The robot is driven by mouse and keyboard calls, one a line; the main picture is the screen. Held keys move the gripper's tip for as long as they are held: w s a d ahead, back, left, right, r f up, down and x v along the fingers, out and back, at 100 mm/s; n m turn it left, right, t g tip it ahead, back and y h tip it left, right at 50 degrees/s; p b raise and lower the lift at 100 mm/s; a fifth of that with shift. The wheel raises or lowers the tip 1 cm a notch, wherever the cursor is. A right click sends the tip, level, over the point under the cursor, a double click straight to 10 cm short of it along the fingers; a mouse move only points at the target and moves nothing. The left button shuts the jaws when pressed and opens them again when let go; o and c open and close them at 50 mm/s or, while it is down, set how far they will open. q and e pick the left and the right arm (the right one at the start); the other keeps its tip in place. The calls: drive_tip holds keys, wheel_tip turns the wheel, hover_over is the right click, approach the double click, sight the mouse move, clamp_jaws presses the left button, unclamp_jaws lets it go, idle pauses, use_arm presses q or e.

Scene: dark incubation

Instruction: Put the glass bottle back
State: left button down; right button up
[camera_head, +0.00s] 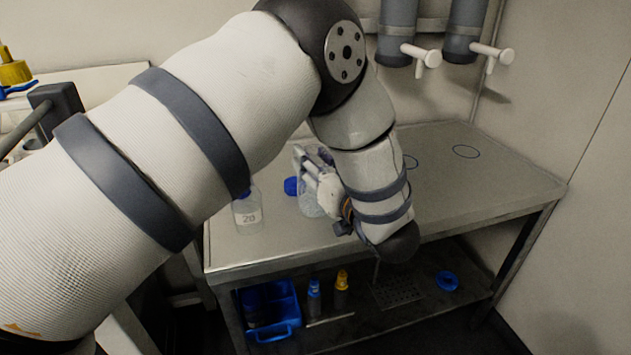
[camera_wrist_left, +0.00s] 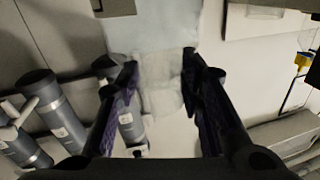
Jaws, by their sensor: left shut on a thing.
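My left gripper (camera_head: 318,180) is shut on a clear glass bottle (camera_head: 308,203) above or at the grey metal table, partly hidden by the gripper and wrist. Whether the bottle touches the table I cannot tell. In the left wrist view, my left gripper (camera_wrist_left: 160,85) has its dark fingers on either side of the pale, see-through bottle (camera_wrist_left: 162,90). A second clear bottle (camera_head: 247,216), with a blue cap and a label reading 20, stands upright at the table's left. A blue cap (camera_head: 291,186) shows beside the held bottle. My right gripper is not in view.
The table (camera_head: 500,190) has two dark circle marks, one (camera_head: 466,151) in the open at its right. Two grey dispensers (camera_head: 397,35) with white taps hang above. On the lower shelf are a blue caddy (camera_head: 270,310), small bottles (camera_head: 341,293) and a blue ring (camera_head: 446,281).

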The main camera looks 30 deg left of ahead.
use_arm(q)
drive_tip(key=shift+w+a+f, duration=0.45)
drive_tip(key=shift+f, duration=0.3)
drive_tip(key=f, duration=0.2)
drive_tip(key=f+b, duration=0.1)
drive_tip(key=shift+w+a+f, duration=0.2)
drive_tip(key=shift+f, duration=0.15)
drive_tip(key=shift+r, duration=0.2)
drive_tip(key=c, duration=1.5)
unclamp_jaws()
drive_tip(key=shift+f, duration=0.3)
drive_tip(key=o, duration=0.4)
drive_tip(key=shift+r, duration=0.1)
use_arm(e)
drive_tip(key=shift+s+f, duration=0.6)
use_arm(q)
drive_tip(key=shift+r, duration=0.2)
drive_tip(key=v, duration=1.2)
drive_tip(key=shift+s, duration=0.1)
